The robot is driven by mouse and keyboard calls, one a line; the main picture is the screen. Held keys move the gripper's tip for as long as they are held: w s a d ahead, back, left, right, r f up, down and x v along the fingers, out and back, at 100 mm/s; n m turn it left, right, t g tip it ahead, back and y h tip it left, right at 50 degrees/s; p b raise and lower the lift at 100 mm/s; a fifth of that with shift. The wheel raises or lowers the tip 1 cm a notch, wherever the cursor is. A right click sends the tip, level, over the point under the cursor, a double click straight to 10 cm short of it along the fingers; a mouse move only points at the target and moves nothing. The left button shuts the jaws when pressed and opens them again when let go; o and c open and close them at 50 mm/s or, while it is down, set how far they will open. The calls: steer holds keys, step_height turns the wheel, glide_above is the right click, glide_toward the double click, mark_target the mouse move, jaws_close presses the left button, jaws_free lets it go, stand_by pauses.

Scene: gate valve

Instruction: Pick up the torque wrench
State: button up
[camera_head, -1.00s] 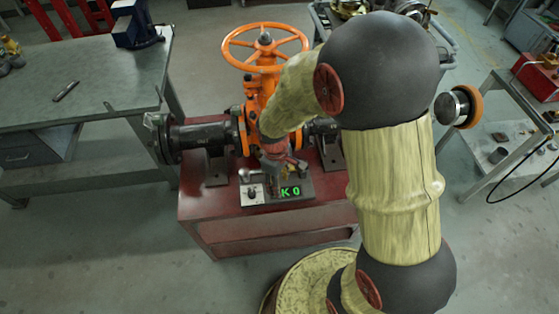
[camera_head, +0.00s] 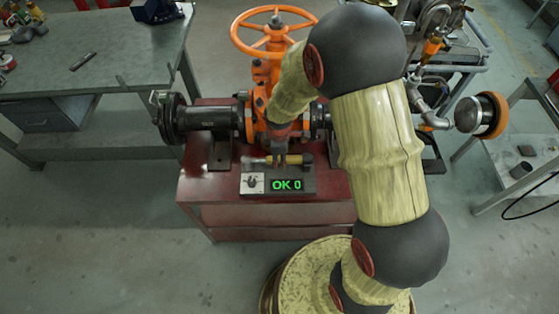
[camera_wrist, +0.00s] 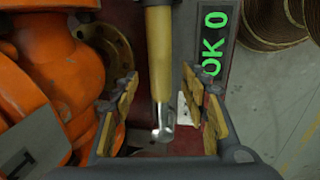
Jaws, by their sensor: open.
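The middle of the wrench is hidden behind the fingers in the head view.
The display unit (camera_head: 287,185) reads "OK 0" in green. An orange gate valve with a handwheel (camera_head: 272,32) stands close behind my gripper, joined to black pipes (camera_head: 212,118). The red bench (camera_head: 265,215) has clear space at its front. A grey table (camera_head: 75,65) stands left.

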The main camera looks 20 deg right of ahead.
mark_target(279, 158)
steer(key=f, duration=0.1)
steer(key=f+b, duration=0.1)
steer(key=f, duration=0.1)
steer(key=f+b, duration=0.1)
steer(key=shift+w+d+f, duration=0.15)
steer(key=shift+w+f, duration=0.15)
steer(key=shift+c, duration=0.8)
jaws_close()
steer(key=shift+w+r, duration=0.1)
steer(key=shift+r, duration=0.05)
